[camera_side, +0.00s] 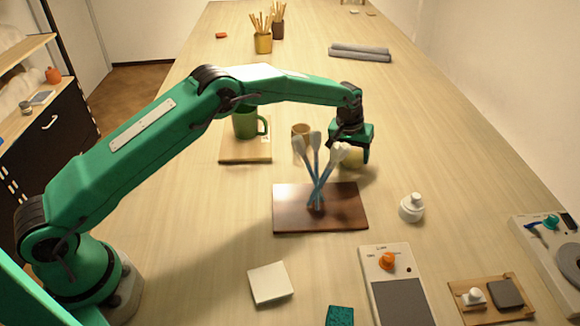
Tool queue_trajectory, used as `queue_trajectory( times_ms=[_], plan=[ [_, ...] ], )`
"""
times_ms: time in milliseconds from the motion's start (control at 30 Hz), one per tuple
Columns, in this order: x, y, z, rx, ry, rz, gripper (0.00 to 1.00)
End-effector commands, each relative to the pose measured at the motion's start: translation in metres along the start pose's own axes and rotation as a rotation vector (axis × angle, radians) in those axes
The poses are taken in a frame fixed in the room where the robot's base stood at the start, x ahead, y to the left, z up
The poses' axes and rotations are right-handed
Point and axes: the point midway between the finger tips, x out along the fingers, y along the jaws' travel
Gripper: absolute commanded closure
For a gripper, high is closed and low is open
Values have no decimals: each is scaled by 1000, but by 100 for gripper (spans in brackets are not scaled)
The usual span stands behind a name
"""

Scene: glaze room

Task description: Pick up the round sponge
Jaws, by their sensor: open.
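A pale yellow round thing, which looks like the round sponge (352,159), sits on the table right of the middle. My gripper (350,151) points down at it from above and is open. The sponge is partly covered by the gripper and by these tools. I cannot tell whether the fingers touch it.
A white bottle (411,209) stands front right.

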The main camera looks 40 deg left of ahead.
Motion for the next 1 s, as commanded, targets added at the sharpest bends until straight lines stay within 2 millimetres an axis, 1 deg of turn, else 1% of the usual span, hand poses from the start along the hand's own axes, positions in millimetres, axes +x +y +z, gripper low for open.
queue_trajectory(
  times_ms=[33,133,167,500,667,767,1000],
  plan=[
    [0,0,0,0,0,0,44],
    [0,0,0,0,0,0,63],
    [0,0,0,0,0,0,67],
    [-1,0,0,0,0,0,67],
    [-5,1,-1,0,1,0,67],
    [-12,2,-3,0,1,1,67],
    [-40,5,-9,0,3,2,67]
  ],
)
